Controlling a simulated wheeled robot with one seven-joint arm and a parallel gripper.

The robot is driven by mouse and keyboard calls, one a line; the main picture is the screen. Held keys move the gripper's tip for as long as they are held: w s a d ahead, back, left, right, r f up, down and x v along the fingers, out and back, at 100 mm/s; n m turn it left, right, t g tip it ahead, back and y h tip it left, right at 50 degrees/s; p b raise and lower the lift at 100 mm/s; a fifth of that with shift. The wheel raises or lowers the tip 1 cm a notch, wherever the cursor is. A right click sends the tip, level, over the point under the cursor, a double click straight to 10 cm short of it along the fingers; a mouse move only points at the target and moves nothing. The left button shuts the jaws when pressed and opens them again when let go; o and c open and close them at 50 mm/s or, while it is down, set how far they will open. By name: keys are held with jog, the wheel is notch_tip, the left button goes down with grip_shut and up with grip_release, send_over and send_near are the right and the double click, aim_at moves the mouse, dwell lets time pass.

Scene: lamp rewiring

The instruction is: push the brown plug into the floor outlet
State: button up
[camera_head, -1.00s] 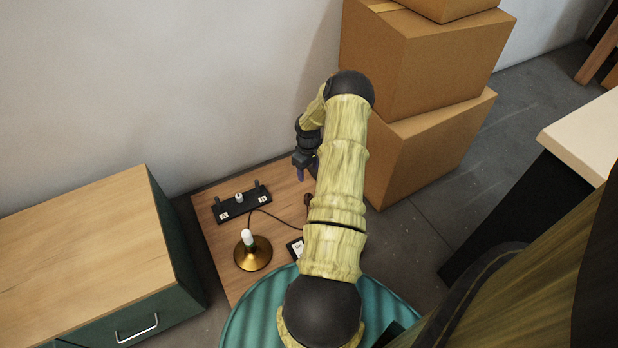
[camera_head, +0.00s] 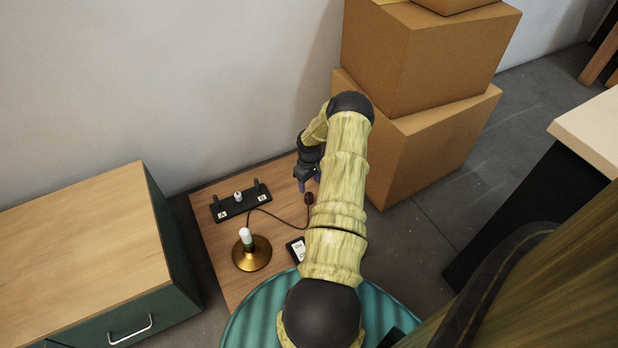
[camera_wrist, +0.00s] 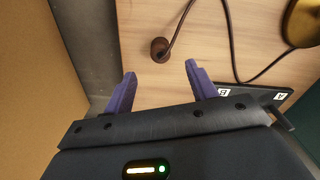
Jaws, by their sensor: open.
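The brown plug (camera_head: 309,198) is on the wooden board, beside my forearm, with a dark cord running from it toward the brass lamp. It also shows in the wrist view (camera_wrist: 159,49), just beyond the gap between my fingertips. My gripper (camera_head: 307,184) is open and empty, its purple fingers pointing down close to the plug; in the wrist view the fingers (camera_wrist: 160,76) are spread with nothing between them. A black plate with white markings (camera_head: 296,250) lies partly behind my arm; I cannot tell whether it is the floor outlet.
A black strip with two upright posts and white labels (camera_head: 240,203) lies at the board's back. The brass lamp base (camera_head: 252,254) stands in front of it. Cardboard boxes (camera_head: 430,135) are close on the right; a green cabinet with a wooden top (camera_head: 80,245) is on the left.

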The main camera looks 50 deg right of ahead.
aim_at(309, 194)
notch_tip(309, 194, down, 9)
jog(key=b, duration=0.4)
jog(key=shift+f, duration=0.15)
jog(key=c, duration=1.1)
jog(key=shift+o, duration=0.2)
jog(key=shift+r+p, duration=2.1)
jog(key=shift+r, duration=0.65)
